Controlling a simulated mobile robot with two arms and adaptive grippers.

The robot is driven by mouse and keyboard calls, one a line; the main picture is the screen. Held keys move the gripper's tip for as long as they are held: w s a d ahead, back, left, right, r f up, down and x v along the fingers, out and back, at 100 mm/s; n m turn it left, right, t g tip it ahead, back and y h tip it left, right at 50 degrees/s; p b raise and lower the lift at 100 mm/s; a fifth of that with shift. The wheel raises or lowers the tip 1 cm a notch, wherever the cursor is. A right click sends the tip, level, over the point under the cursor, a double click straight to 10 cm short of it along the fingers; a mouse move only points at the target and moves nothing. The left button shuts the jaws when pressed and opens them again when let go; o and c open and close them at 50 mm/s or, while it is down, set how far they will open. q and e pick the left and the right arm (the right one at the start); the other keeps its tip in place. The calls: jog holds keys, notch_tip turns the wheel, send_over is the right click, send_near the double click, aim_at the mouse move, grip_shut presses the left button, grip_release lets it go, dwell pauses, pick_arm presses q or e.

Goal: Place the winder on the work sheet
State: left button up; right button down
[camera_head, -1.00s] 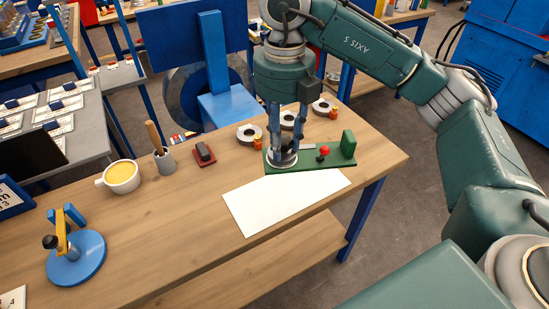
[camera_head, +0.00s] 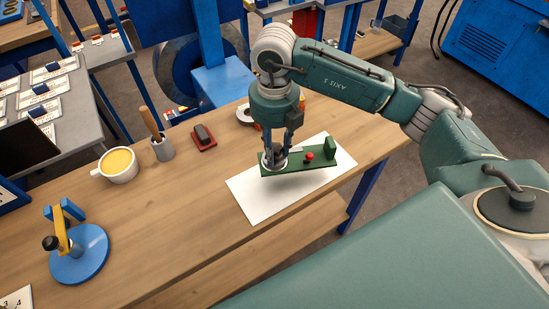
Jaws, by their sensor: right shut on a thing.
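The winder is a green bar-shaped base (camera_head: 292,166) with a red knob, an upright green block at its right end and a pale round part at its left end. It is over the back part of the white work sheet (camera_head: 262,200). My right gripper (camera_head: 276,155) points down and is shut on the winder at its left end. A shadow on the sheet below suggests the winder is slightly raised, but I cannot tell the gap exactly. The fingertips are partly hidden. My left gripper is not in view.
A blue round stand (camera_head: 80,255) with a yellow arm, a cup with yellow contents (camera_head: 118,165), a grey holder (camera_head: 163,148) and a red-based block (camera_head: 203,138) stand on the wooden table at left. A ring-shaped part (camera_head: 245,115) lies behind my gripper.

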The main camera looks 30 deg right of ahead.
notch_tip(320, 180, down, 5)
jog(key=shift+r+p, duration=0.2)
jog(key=shift+p, duration=0.3)
jog(key=shift+f, duration=0.4)
jog(key=c, duration=1.3)
grip_release()
jog(key=shift+f, duration=0.1)
jog(key=shift+o, duration=0.2)
